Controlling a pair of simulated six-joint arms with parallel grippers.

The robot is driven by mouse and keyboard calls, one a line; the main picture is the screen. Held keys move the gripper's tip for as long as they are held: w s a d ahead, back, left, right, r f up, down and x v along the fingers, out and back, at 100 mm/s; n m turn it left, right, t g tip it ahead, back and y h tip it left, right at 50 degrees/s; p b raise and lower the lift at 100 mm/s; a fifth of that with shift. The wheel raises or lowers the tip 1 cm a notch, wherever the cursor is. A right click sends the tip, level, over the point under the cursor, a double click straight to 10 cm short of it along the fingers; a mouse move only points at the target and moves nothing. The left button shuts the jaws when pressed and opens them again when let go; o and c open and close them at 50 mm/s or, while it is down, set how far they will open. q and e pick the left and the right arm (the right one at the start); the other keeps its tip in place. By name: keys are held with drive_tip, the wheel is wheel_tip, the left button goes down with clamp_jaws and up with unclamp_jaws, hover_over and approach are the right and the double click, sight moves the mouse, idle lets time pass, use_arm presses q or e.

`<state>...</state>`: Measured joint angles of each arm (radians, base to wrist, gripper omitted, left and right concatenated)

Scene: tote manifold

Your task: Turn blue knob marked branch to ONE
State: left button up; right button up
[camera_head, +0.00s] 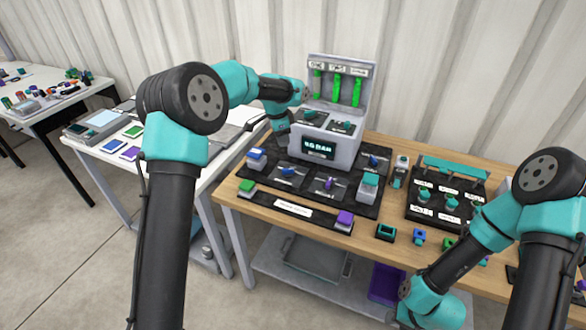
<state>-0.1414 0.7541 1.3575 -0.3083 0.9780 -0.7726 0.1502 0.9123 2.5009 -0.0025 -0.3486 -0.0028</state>
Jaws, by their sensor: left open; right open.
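A black panel (285,209) lies on the wooden table (232,208) in front of a grey unit with a lit display. Small blue knobs sit on it: one at the left middle (288,172) and one at the right back (373,160). A purple knob (329,183) sits between them. The labels are too small to read, so I cannot tell which knob is marked branch or its setting. My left gripper (283,128) hangs at the left side of the grey unit, behind the left blue knob, apart from it and empty. My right wrist is low at the right; its fingers are out of sight.
The grey unit (337,149) has teal knobs and green bars on its upright back. A second black panel (462,211) with teal knobs stands at the right. Small loose blocks line the front edge. A white side table (178,168) stands at the left.

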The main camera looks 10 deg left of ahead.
sight(287, 169)
use_arm(q)
drive_tip(key=r, duration=0.1)
drive_tip(key=d+r+m, duration=0.1)
drive_tip(key=r+g+y, duration=0.1)
drive_tip(key=shift+d+r+m, duration=0.25)
drive_tip(key=shift+d+m, duration=0.1)
drive_tip(key=shift+m, duration=0.05)
drive_tip(key=shift+f, duration=0.15)
wheel_tip(287, 169, down, 17)
drive_tip(key=shift+f, duration=0.1)
idle(0.4)
clamp_jaws()
idle(0.4)
